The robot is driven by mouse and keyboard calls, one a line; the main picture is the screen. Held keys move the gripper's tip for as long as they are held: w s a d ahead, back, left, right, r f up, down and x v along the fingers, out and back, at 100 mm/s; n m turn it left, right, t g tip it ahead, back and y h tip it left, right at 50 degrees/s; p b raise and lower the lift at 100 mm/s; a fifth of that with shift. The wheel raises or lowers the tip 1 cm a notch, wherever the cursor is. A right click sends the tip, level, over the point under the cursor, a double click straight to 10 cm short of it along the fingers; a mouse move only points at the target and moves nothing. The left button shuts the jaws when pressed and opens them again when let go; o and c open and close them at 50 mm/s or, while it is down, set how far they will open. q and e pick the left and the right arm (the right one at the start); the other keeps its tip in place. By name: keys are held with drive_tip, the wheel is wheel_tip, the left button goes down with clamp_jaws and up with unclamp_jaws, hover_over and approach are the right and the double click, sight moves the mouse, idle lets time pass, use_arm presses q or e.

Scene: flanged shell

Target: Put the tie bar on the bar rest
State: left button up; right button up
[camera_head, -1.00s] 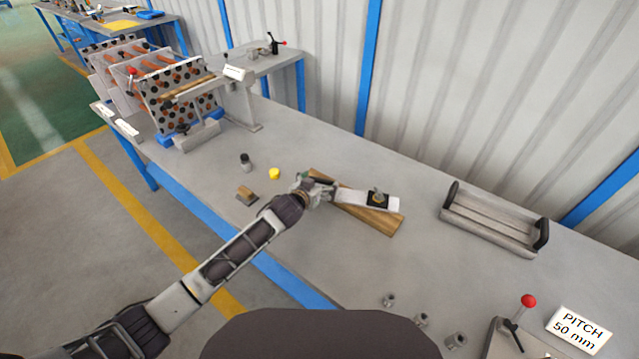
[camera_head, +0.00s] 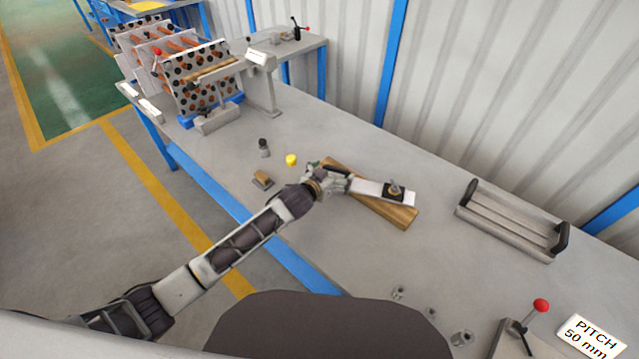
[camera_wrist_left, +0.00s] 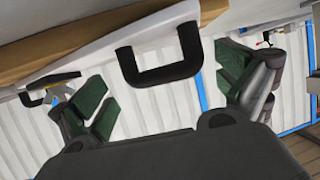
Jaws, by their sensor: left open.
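A white bar (camera_head: 369,189) with a black square and a metal knob near its right end seems to be the tie bar. In the head view it lies over a wooden board (camera_head: 398,216). In the left wrist view the white bar (camera_wrist_left: 100,48) shows a black U-shaped handle (camera_wrist_left: 160,62). My left gripper (camera_head: 335,181) is at the bar's left end. Its green-padded fingers (camera_wrist_left: 170,95) are apart, one each side of the handle; I cannot tell whether they touch it. No part is marked as the bar rest; the wooden board or the grey grooved tray (camera_head: 505,226) could be it. My right gripper is out of view.
A yellow cap (camera_head: 291,160), a dark-topped cylinder (camera_head: 264,148) and a small wooden block (camera_head: 262,180) stand left of the board. Several metal nuts (camera_head: 462,339) and a red-knobbed fixture (camera_head: 541,305) are at the front right. A perforated plate assembly (camera_head: 205,84) stands at far left.

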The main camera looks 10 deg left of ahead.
use_arm(q)
drive_tip(key=shift+s+a+r, duration=0.15)
drive_tip(key=shift+s+a, duration=0.05)
drive_tip(key=shift+s, duration=0.25)
drive_tip(key=shift+s+a+r, duration=0.15)
drive_tip(key=shift+s, duration=0.15)
drive_tip(key=v, duration=0.7)
drive_tip(key=shift+s+a+r, duration=0.15)
drive_tip(key=shift+s+r, duration=0.05)
drive_tip(key=shift+s, duration=0.1)
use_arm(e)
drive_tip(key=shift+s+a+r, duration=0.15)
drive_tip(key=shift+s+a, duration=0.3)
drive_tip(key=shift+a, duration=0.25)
